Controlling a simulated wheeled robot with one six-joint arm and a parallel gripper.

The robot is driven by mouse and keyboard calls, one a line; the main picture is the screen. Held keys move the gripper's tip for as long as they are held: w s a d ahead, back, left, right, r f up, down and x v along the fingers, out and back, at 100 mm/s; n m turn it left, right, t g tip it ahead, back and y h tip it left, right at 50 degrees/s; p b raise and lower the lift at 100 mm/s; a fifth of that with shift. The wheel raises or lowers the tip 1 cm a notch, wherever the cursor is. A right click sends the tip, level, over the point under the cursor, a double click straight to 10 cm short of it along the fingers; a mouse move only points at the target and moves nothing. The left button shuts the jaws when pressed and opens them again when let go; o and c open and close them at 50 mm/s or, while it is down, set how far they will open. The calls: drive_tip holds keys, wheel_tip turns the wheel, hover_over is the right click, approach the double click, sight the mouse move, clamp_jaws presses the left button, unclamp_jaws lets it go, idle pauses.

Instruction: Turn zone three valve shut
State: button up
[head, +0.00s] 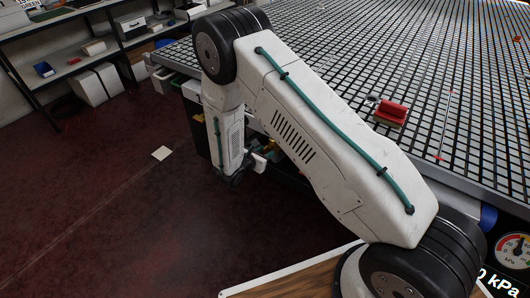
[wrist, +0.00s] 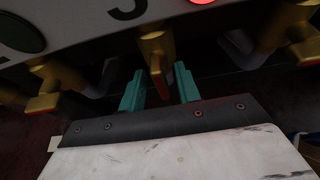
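In the wrist view a yellow valve handle (wrist: 154,48) with a red edge hangs from a pale panel (wrist: 90,22). Above it is a dark curved mark, cut off by the frame, that could be part of a 3. My gripper (wrist: 160,88) has two teal fingers, one on each side of this handle's lower end. They stand apart, with dark gaps beside the handle; I cannot tell whether either touches it. In the head view my gripper (head: 238,178) is low beside the table's edge, its fingers too small to make out.
Other yellow valve handles stand left (wrist: 45,85) and right (wrist: 298,38) of this one. A red light (wrist: 201,2) glows above. The grid table (head: 330,60) carries a red block (head: 390,113). A pressure gauge (head: 513,250) is at lower right. Open floor (head: 110,225) lies left.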

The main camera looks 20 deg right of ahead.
drive_tip(key=shift+w+d+f, duration=0.15)
drive_tip(key=shift+w+d, duration=0.1)
drive_tip(key=shift+d, duration=0.15)
clamp_jaws()
